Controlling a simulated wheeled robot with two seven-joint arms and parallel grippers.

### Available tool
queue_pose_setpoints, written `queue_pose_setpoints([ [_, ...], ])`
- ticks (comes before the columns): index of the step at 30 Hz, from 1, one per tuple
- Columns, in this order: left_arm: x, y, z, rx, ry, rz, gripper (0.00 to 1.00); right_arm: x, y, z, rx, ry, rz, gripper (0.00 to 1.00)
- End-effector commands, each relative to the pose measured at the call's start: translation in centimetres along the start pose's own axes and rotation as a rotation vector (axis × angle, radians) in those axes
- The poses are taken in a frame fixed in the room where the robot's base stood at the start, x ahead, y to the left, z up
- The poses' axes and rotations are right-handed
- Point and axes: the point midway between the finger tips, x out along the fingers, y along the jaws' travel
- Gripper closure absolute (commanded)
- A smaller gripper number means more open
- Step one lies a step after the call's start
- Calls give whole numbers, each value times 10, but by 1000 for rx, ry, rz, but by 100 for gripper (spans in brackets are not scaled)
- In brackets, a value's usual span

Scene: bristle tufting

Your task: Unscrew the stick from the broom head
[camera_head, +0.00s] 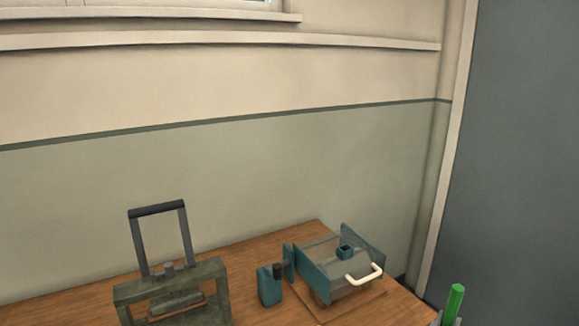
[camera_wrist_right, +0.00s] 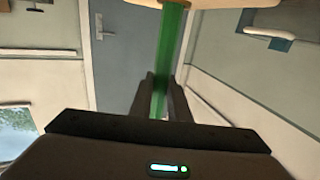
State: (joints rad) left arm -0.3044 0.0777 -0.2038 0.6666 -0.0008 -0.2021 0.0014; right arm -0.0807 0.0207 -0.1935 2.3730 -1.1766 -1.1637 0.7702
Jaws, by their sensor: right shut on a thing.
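A green stick (camera_head: 455,303) stands near upright at the lower right of the head view, beside the table's right end. In the right wrist view the stick (camera_wrist_right: 172,45) runs between the dark fingers of my right gripper (camera_wrist_right: 163,95), which is shut on it. A pale wooden piece (camera_wrist_right: 205,3), seemingly the broom head, crosses the stick's far end at the top edge of that view. It is mostly cut off, so I cannot tell how the stick joins it. In the head view only a sliver of grey shows by the stick. My left gripper is in neither view.
A wooden table (camera_head: 262,243) holds a grey-green frame (camera_head: 126,293) with an upright handle, a small teal block (camera_head: 268,288) with a dark top, and a teal-sided clear box (camera_head: 318,288) with a white handle (camera_head: 364,276). A grey door (camera_head: 530,150) stands at right.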

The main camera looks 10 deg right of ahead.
Motion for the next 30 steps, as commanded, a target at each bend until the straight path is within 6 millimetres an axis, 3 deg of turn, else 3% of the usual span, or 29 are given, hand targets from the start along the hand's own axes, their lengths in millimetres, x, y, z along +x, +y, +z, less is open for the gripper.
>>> queue_pose_setpoints([
  [8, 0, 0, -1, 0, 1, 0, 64, -40, -39, 18, -5, 2, -333, 100],
  [18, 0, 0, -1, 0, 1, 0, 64, -114, -71, 42, -2, 1, -704, 100],
  [24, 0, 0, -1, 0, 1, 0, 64, -138, -76, 47, 0, 2, -800, 100],
  [30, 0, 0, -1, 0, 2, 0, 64, -143, -77, 48, 2, 3, -821, 100],
])
